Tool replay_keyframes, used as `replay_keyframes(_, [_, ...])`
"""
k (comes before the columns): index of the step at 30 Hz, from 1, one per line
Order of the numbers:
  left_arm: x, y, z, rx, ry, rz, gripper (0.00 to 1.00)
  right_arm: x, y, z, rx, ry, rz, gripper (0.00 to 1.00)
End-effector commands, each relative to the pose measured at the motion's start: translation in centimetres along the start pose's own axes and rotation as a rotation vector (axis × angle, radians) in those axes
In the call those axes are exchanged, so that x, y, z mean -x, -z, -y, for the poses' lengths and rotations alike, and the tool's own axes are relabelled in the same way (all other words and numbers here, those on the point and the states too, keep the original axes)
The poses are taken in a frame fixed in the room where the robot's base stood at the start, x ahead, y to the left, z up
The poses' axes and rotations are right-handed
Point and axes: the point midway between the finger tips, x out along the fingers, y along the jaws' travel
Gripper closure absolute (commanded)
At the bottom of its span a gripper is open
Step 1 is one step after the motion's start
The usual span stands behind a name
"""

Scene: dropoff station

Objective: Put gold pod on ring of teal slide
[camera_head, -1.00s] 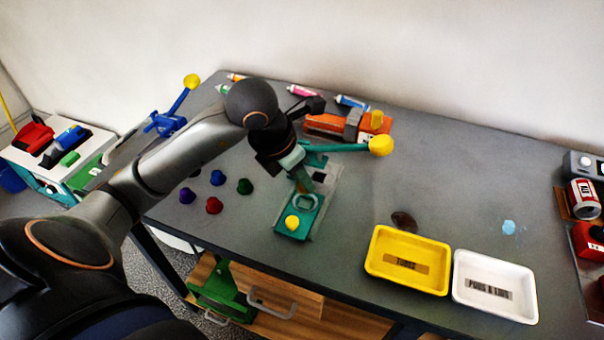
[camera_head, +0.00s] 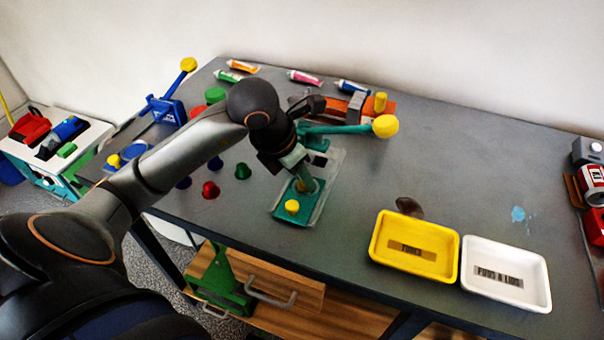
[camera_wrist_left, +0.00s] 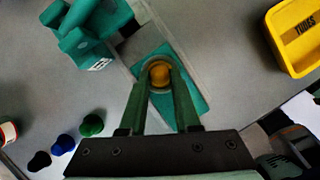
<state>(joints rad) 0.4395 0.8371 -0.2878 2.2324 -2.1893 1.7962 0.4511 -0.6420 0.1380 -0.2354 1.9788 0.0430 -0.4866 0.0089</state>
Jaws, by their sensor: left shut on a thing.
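The teal slide (camera_head: 284,213) is a flat plate with a yellow knob (camera_head: 292,206) at its near end, lying on a grey base in front of the teal lever press (camera_head: 335,129). My left gripper (camera_head: 307,187) points down over the slide's ring. In the left wrist view its fingers (camera_wrist_left: 160,80) are shut on the gold pod (camera_wrist_left: 160,75). I cannot tell whether the pod touches the ring. My right gripper is not in view.
A yellow tray (camera_head: 375,256) and a white tray (camera_head: 467,281) stand at the right front. Coloured pods, among them a red one (camera_head: 210,190) and a green one (camera_head: 243,171), stand left of the slide. An orange press (camera_head: 347,107) is behind.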

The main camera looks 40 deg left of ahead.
Motion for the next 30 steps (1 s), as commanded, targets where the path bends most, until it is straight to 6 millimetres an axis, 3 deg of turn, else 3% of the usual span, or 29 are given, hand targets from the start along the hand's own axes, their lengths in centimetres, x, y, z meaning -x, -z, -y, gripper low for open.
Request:
replay_keyframes(28, [0.02, 0.02, 0.01, 0.0, 0.0, 0.0, 0.96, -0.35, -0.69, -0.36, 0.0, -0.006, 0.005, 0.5])
replay_keyframes(29, [0.02, 0.02, 0.01, 0.0, 0.0, 0.0, 0.68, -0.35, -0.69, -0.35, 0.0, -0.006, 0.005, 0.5])
replay_keyframes(30, [0.02, 0.03, 0.01, 0.0, 0.0, 0.0, 0.64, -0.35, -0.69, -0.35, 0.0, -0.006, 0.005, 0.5])
